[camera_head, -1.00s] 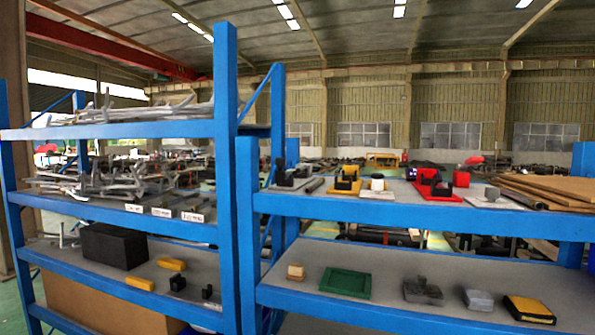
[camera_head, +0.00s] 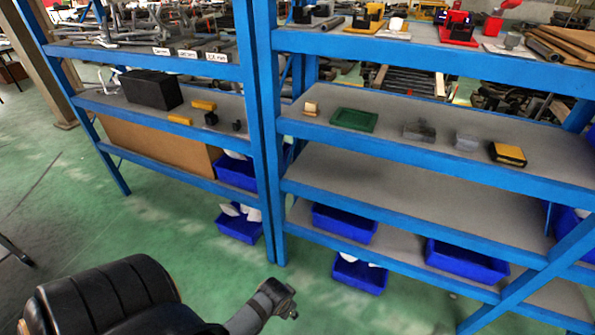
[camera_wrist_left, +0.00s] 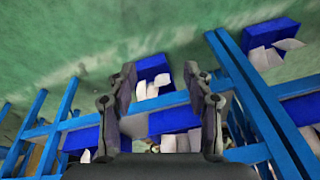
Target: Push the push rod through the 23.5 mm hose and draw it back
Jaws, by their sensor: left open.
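My left gripper (camera_wrist_left: 162,95) is open and empty in the left wrist view, its two dark fingers apart with shelving and blue bins beyond them. In the head view a padded black part of my arm and a grey link show at the bottom, clear of the shelves. Several grey rods or tubes (camera_head: 130,28) lie on the left rack's upper visible shelf behind small white labels (camera_head: 188,54). A dark tube (camera_head: 327,24) lies on the right rack's top visible shelf. I cannot tell which piece is the 23.5 mm hose or the push rod. My right gripper is not in view.
Blue posts and beams frame both racks. A black block (camera_head: 152,89), a green tray (camera_head: 354,119) and a yellow-black block (camera_head: 507,154) sit on middle shelves. Blue bins (camera_head: 343,223) stand low. Green floor (camera_head: 150,235) is open in front of the left rack.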

